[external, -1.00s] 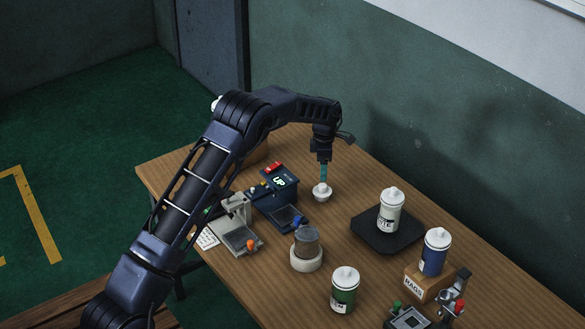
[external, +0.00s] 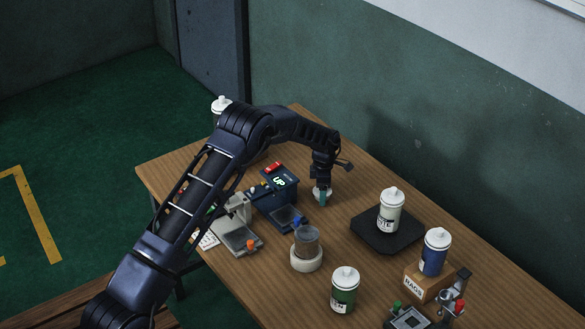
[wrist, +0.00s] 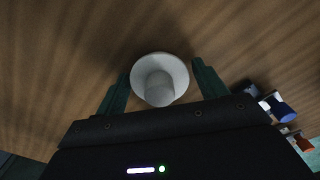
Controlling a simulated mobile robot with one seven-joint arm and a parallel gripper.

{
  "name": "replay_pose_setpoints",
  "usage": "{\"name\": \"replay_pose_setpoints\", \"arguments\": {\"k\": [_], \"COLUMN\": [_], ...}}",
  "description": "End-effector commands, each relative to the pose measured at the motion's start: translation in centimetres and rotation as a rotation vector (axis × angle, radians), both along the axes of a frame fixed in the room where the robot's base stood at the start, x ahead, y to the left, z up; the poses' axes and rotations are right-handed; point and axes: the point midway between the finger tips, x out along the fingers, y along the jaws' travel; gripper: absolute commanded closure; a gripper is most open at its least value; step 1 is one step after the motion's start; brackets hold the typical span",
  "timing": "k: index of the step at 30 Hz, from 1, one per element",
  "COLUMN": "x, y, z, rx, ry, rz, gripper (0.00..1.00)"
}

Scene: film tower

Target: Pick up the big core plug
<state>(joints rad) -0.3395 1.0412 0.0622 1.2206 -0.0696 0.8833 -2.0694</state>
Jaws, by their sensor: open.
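The big core plug (wrist: 160,78) is a white piece with a round flange and a raised knob. In the wrist view it stands on the wooden table between the two green fingers of my gripper (wrist: 158,92). The fingers are open, one on each side of the plug, with small gaps showing. In the external view my gripper (external: 322,196) is low over the table, pointing down at the plug (external: 318,192), which is partly hidden behind the fingers.
A dark blue device with an UP display (external: 279,181) and a grey press-like device (external: 237,232) stand left of the gripper. A clear-topped round holder (external: 306,250) is in front. A white bottle on a black pad (external: 390,212) stands to the right. Bare table lies between them.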

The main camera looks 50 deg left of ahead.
Motion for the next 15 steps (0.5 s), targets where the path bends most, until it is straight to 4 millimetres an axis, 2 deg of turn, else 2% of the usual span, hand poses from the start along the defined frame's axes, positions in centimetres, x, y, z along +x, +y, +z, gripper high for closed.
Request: {"name": "replay_pose_setpoints", "arguments": {"k": [7,8,12,13,15], "x": [0.04,0.04,0.04,0.04,0.04], "y": [0.04,0.04,0.03,0.03,0.05], "z": [-0.27,-0.27,-0.27,-0.26,-0.26], "rx": [0.001,0.001,0.000,0.000,0.001], "ry": [-0.002,-0.002,-0.001,-0.001,-0.002], "rz": [0.001,0.001,0.001,0.001,0.000], "gripper": [0.29,0.33,0.60,0.64,0.64]}}
